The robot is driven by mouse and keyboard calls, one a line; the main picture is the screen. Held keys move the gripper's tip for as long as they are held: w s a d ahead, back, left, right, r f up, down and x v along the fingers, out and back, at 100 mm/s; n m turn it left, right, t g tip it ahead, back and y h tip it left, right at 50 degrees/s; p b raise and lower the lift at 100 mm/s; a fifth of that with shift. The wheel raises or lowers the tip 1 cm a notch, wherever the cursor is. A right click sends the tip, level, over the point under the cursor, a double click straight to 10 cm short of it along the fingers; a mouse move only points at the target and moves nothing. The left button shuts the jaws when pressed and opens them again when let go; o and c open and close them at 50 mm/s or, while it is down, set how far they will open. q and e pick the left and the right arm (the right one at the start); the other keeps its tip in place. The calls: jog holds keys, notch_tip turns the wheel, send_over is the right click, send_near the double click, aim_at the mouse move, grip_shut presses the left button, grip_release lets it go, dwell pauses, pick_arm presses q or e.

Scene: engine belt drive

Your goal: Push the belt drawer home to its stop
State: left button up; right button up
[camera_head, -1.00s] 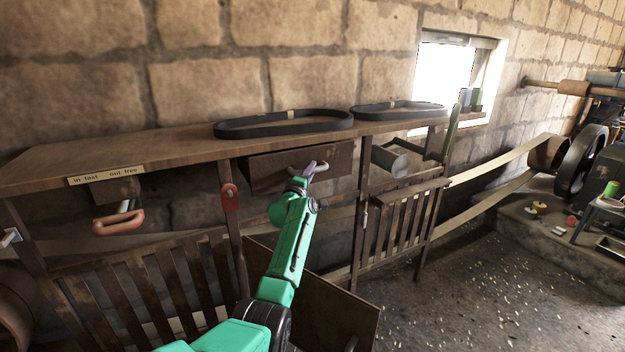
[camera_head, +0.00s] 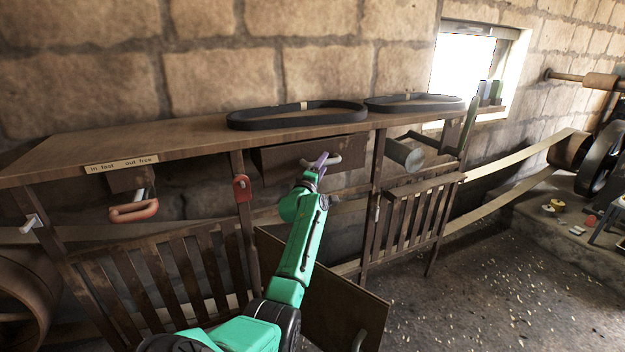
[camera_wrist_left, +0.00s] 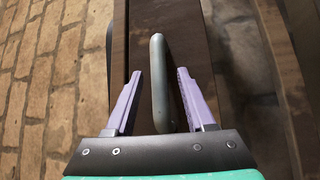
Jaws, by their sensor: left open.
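The belt drawer (camera_head: 285,160) is a dark brown wooden box under the bench top. Its front stands forward of the bench edge, but I cannot tell by how much. Its pale grey bar handle (camera_head: 335,160) is on the front; it also shows in the left wrist view (camera_wrist_left: 158,80). My left gripper (camera_head: 318,163) is at the handle. In the left wrist view its two lilac fingers (camera_wrist_left: 159,74) are open, one on each side of the handle, with gaps between. The handle is not clamped. My right gripper is not in view.
Two black belts, a near one (camera_head: 297,124) and a far one (camera_head: 410,104), lie on the bench top (camera_head: 185,143). A red-handled lever (camera_head: 134,212) hangs at left under a label. Slatted guards (camera_head: 155,285) and a brown hinged panel (camera_head: 345,310) stand below.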

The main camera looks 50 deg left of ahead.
pick_arm(q)
jog(key=v, duration=1.3)
jog(key=shift+r, duration=0.15)
jog(key=shift+a, duration=0.1)
